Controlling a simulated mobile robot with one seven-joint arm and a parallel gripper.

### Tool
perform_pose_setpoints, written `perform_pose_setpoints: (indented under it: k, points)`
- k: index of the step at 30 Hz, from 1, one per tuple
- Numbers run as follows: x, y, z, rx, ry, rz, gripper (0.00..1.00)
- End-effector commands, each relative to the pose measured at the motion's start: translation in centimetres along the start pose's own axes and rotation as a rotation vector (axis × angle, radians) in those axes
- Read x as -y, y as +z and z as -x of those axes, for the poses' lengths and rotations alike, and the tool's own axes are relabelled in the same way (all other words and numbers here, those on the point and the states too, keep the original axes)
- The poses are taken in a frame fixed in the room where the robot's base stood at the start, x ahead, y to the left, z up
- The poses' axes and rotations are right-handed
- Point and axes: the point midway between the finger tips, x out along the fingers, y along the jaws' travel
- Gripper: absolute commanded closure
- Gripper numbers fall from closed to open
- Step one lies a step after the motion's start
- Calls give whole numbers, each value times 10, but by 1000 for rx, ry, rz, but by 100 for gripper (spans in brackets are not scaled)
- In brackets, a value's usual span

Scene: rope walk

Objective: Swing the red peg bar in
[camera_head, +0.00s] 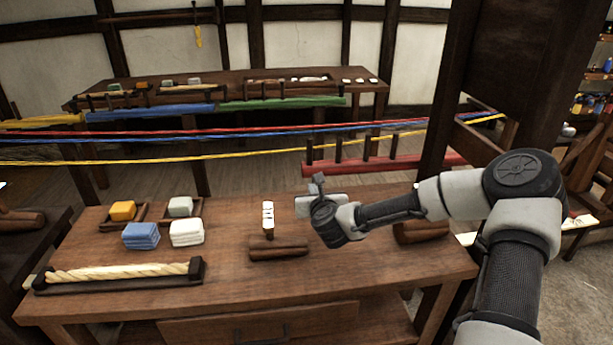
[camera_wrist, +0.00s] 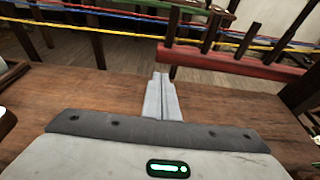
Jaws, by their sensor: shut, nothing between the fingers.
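The red peg bar (camera_head: 385,165) is a long red beam with several dark upright pegs. In the head view it lies beyond the back right edge of the wooden table, near a dark post. In the wrist view the red peg bar (camera_wrist: 235,63) crosses the upper right, above the table's far edge. My gripper (camera_head: 310,200) is over the right part of the table. Its fingers (camera_wrist: 161,95) are together with nothing between them. In the wrist view the fingertips point toward the bar's left end and look apart from it.
Red, blue and yellow ropes (camera_head: 240,133) stretch across behind the table (camera_head: 330,270). Cloth stacks (camera_head: 141,235), small trays and a rope piece in a holder (camera_head: 120,272) lie on its left. A dark post (camera_head: 450,90) stands at the right.

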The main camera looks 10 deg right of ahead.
Motion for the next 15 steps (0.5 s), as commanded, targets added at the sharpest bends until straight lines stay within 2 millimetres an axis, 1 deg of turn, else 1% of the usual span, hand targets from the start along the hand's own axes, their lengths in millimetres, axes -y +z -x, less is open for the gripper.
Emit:
perform_pose_setpoints:
  k: [5,12,14,15]
  points:
    - [-1,-2,-32,0,1,1,100]
    - [-2,-2,-84,0,2,1,100]
    - [-1,-2,-96,1,1,2,100]
    - [-1,2,-102,2,0,2,100]
